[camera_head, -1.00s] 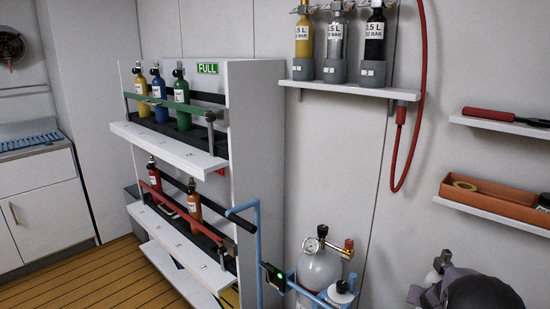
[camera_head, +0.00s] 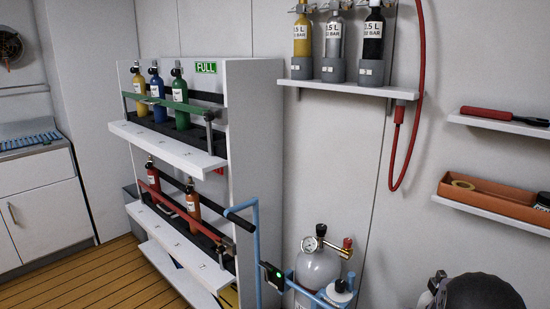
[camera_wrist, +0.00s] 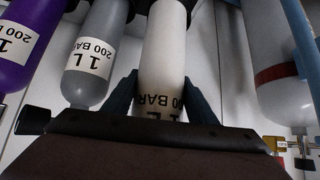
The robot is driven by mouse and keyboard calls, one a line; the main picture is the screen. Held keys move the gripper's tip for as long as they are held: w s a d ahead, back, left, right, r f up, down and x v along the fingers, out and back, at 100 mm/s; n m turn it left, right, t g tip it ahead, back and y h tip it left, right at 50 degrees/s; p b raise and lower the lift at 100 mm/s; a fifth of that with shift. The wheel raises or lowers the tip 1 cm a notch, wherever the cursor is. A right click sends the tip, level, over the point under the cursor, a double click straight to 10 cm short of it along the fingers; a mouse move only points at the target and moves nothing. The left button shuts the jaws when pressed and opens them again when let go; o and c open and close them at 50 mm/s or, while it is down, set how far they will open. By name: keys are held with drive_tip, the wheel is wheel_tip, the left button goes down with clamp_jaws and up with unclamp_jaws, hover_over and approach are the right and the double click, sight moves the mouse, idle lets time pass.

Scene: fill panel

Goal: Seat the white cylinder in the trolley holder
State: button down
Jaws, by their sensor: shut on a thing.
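In the wrist view my gripper (camera_wrist: 161,98) has its two dark fingers shut on the sides of the white cylinder (camera_wrist: 163,50), which carries a black-printed label. A grey cylinder (camera_wrist: 95,50) and a purple cylinder (camera_wrist: 18,35) stand to its left, apart from it. In the head view the blue trolley frame (camera_head: 257,255) stands at lower centre around a large pale cylinder (camera_head: 317,268) with a gauge and red knob. I cannot make out an empty holder. The gripper fingers do not show in the head view.
A white rack (camera_head: 252,140) with small coloured cylinders stands left of the trolley. A wall shelf (camera_head: 350,88) holds three cylinders above; a red hose (camera_head: 394,165) hangs beside it. An orange tray (camera_head: 490,198) sits on a right shelf. In the wrist view a large banded cylinder (camera_wrist: 280,100) is close right.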

drive_tip(key=s+a+r+n+t+y+p, duration=0.1)
drive_tip(key=a+r+n+y+p, duration=0.1)
drive_tip(key=a+r+p, duration=0.8)
drive_tip(key=s+a+r+n+t+y+p, duration=0.1)
drive_tip(key=a+r+n+y+p, duration=0.2)
drive_tip(key=a+r+p, duration=0.8)
drive_tip(key=a+r+n, duration=0.2)
drive_tip(key=a, duration=0.6)
drive_tip(key=shift+a+r, duration=0.3)
drive_tip(key=shift+a, duration=0.1)
drive_tip(key=shift+s, duration=0.1)
